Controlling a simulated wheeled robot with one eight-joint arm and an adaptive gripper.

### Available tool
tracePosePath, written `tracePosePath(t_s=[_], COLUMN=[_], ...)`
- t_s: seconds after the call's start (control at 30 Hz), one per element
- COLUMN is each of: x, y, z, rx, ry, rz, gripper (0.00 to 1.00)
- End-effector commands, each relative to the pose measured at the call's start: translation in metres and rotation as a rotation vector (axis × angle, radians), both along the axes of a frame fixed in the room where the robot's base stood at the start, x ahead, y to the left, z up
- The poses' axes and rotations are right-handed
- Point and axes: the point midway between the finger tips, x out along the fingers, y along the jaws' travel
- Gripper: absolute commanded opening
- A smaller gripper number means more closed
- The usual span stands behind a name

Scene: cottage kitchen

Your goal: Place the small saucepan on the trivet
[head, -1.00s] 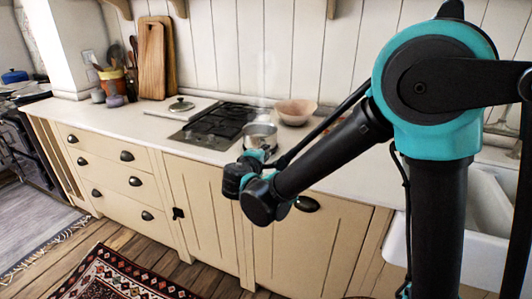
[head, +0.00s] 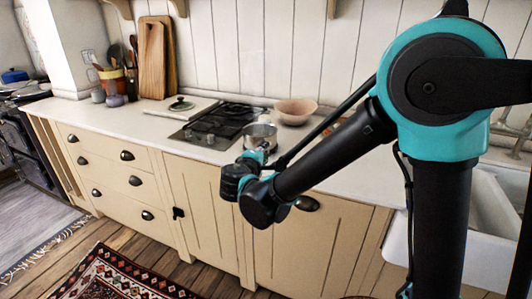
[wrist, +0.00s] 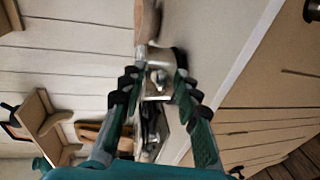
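The small metal saucepan (head: 260,135) stands at the right front edge of the black hob (head: 215,125). In the wrist view the saucepan (wrist: 160,60) shows between and beyond my fingertips, partly hidden by them. My gripper (head: 256,156) is just in front of the saucepan, over the counter's front edge. In the wrist view my gripper (wrist: 156,85) is open, with a wide gap between its two fingers. I cannot tell whether a finger touches the saucepan. I cannot make out a trivet in either view.
A pinkish bowl (head: 296,111) stands behind the saucepan. A lid (head: 181,104) lies on a pale board left of the hob. Cutting boards (head: 155,60) and a utensil pot (head: 113,80) stand at the back left. The left front counter (head: 90,112) is clear. A white sink is at right.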

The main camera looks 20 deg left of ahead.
Motion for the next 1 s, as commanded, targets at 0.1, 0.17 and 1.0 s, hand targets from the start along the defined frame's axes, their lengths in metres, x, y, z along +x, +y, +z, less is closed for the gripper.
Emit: tracePosePath(t_s=[0.1, 0.17, 1.0], x=[-0.023, -0.036, -0.105], y=[0.0, 0.0, -0.003], z=[0.005, 0.008, 0.022], rx=[0.0, 0.0, 0.0], ry=[0.0, 0.0, 0.0], rz=[0.005, 0.005, 0.001], gripper=[0.31, 0.31, 0.31])
